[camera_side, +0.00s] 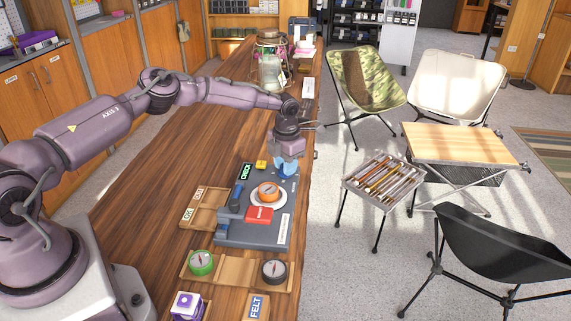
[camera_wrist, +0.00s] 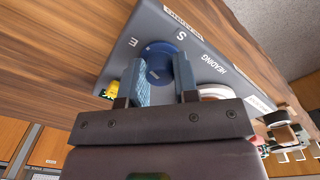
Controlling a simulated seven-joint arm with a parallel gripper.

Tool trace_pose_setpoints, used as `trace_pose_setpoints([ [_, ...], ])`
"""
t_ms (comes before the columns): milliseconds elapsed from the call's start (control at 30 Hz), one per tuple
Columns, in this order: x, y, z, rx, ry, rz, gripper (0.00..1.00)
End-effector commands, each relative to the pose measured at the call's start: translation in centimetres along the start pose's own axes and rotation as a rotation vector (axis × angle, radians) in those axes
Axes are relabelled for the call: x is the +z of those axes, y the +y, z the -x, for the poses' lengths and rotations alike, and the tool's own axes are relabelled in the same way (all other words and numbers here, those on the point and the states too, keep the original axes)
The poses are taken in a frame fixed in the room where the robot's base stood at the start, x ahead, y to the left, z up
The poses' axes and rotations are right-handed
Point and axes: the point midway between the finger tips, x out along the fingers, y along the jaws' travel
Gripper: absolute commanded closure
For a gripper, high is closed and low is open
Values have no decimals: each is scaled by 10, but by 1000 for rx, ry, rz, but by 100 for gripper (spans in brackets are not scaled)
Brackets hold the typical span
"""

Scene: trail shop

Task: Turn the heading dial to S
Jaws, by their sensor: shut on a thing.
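The heading dial (camera_wrist: 160,60) is a round blue knob on the grey panel (camera_wrist: 215,62), seen in the wrist view with the letters E and S on the panel beside it and the word HEADING to the right. My gripper (camera_wrist: 165,72) is shut on the dial, one blue-grey finger on each side. Which letter the dial points to I cannot tell. In the side view my gripper (camera_side: 285,168) reaches down to the far end of the grey panel (camera_side: 248,232), and the dial is hidden there by the fingers.
On the panel are an orange compass (camera_side: 268,192) on a white disc, a red block (camera_side: 259,215) and a blue handle (camera_side: 236,196). A yellow piece (camera_side: 261,164) is close left of my gripper. Green (camera_side: 201,262) and black (camera_side: 274,271) compasses lie in a wooden tray nearer the camera.

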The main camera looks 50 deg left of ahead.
Motion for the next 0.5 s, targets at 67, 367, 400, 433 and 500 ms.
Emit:
trace_pose_setpoints([
  [67,-1,-1,1,-2,4,-76,95],
  [367,-1,-1,1,-3,-4,-359,95],
  [400,-1,-1,1,-3,-5,-397,95],
  [433,-2,-1,1,-3,-6,-425,95],
  [500,-2,-1,1,-3,-8,-492,95],
])
